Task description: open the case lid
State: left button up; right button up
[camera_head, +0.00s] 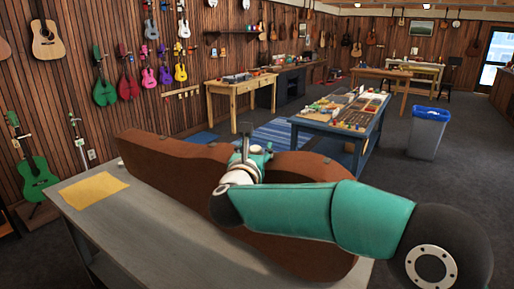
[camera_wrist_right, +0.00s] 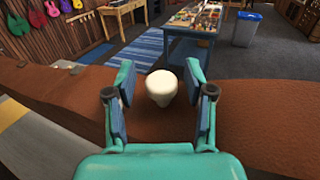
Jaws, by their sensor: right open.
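The brown instrument case (camera_head: 175,160) lies on the grey table, its narrow end at the left. Its brown surface (camera_wrist_right: 262,115) spans the right wrist view, with small metal fittings (camera_wrist_right: 66,65) along the far edge. I cannot tell from these views whether the lid is fully shut. My right gripper (camera_head: 246,133) is over the middle of the case, fingers pointing away toward the far edge. In the right wrist view the gripper (camera_wrist_right: 161,78) is open, with a cream knob-like thing (camera_wrist_right: 161,87) between its fingers; contact is unclear. My left gripper is not in view.
A yellow cloth (camera_head: 93,189) lies on the left of the grey table (camera_head: 130,225). Beyond the case stand a blue table (camera_head: 345,140) with small goods, a wooden bench (camera_head: 238,88) and a grey bin with a blue liner (camera_head: 427,135). Carpet lies between them.

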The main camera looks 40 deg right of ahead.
grip_shut()
jog(key=shift+w+d, duration=0.1)
jog(key=shift+d, duration=0.2)
jog(key=w+d+r+b, duration=0.1)
jog(key=w+d+b, duration=0.1)
jog(key=d, duration=0.4)
jog(key=shift+w+d+b, duration=0.4)
jog(key=shift+b, duration=0.1)
jog(key=shift+r, duration=0.1)
